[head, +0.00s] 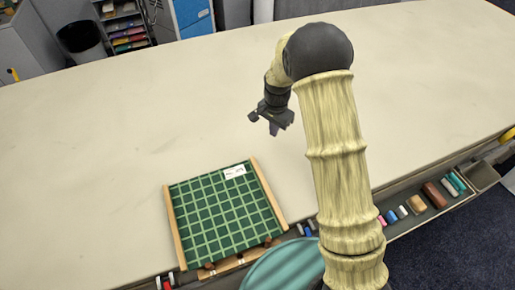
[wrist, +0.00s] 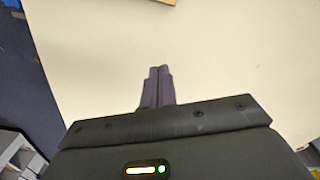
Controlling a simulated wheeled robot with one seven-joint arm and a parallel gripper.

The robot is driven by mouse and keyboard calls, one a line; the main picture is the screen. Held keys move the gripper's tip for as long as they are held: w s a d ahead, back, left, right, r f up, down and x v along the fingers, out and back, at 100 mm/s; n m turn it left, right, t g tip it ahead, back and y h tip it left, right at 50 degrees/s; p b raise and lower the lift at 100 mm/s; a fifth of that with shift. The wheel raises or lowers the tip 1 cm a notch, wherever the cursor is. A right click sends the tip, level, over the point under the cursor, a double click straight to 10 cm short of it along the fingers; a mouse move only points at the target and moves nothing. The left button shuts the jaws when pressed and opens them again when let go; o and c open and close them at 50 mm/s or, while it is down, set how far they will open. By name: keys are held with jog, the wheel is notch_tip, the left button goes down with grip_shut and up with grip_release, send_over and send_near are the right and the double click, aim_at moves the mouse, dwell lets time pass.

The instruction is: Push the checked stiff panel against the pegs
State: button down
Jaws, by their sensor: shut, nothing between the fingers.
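The checked stiff panel (head: 226,213) is dark green with pale green lines, a white label near its far right corner and wooden strips along its left and right sides. It lies flat near the table's front edge. Two small reddish-brown pegs (head: 208,266) show at its near edge; I cannot tell whether the panel touches them. My gripper (head: 274,129) is shut and empty, above the table, beyond and to the right of the panel. In the wrist view its fingers (wrist: 157,75) are together over bare cloth. A wooden edge, perhaps the panel's, shows at the top there.
The cloth table (head: 110,140) is clear to the left and behind. A teal round surface (head: 283,266) is at the front, right of the panel. A trough (head: 420,203) with several coloured blocks runs along the front edge. A dark bin (head: 84,42) stands beyond the table.

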aim_at(259, 157)
jog(key=a+f, duration=0.1)
jog(key=w+a+f+m, duration=0.1)
jog(key=shift+w+a, duration=0.2)
jog(key=shift+a, duration=0.2)
jog(key=shift+f, duration=0.1)
notch_tip(259, 157, down, 10)
jog(key=b, duration=0.7)
jog(key=shift+s+a, duration=1.1)
jog(key=shift+s, duration=0.15)
jog(key=shift+s+a, duration=0.2)
jog(key=shift+s, duration=0.1)
jog(key=shift+s+a, duration=0.6)
jog(key=shift+s, duration=0.1)
